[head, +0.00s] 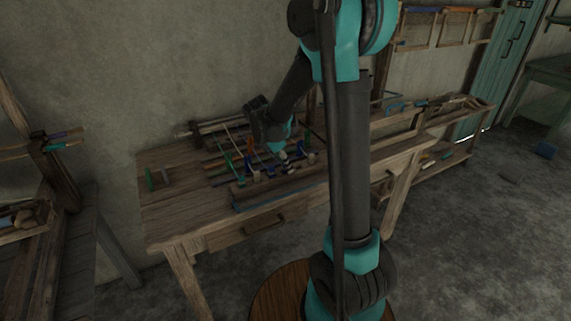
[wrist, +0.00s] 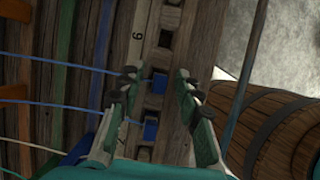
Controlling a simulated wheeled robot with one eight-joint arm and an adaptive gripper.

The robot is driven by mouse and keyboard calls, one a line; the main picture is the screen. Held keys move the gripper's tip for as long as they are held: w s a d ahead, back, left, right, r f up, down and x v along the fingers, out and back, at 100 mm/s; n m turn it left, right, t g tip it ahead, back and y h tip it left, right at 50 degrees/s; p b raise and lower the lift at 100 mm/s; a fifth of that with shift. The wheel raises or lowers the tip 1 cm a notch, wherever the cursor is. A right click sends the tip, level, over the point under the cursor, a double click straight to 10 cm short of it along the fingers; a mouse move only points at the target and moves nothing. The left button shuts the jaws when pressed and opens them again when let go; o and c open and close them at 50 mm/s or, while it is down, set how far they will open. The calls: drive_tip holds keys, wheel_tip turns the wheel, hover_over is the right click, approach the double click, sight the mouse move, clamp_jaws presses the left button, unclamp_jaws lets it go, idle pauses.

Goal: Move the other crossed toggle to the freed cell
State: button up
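In the wrist view a wooden strip (wrist: 178,62) with a row of dark square cells runs between my gripper's fingers. A blue toggle (wrist: 159,82) sits in one cell, between the fingertips. A second blue toggle (wrist: 151,130) sits in a cell nearer my palm. A dark, empty-looking cell (wrist: 166,38) lies beyond the fingertips.
A numbered pale strip (wrist: 137,40) runs beside the cells. Green, blue and orange bands lie to the left. A barrel (wrist: 275,125) stands below at the right.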

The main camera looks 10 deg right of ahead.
drive_tip(key=v, duration=1.2)
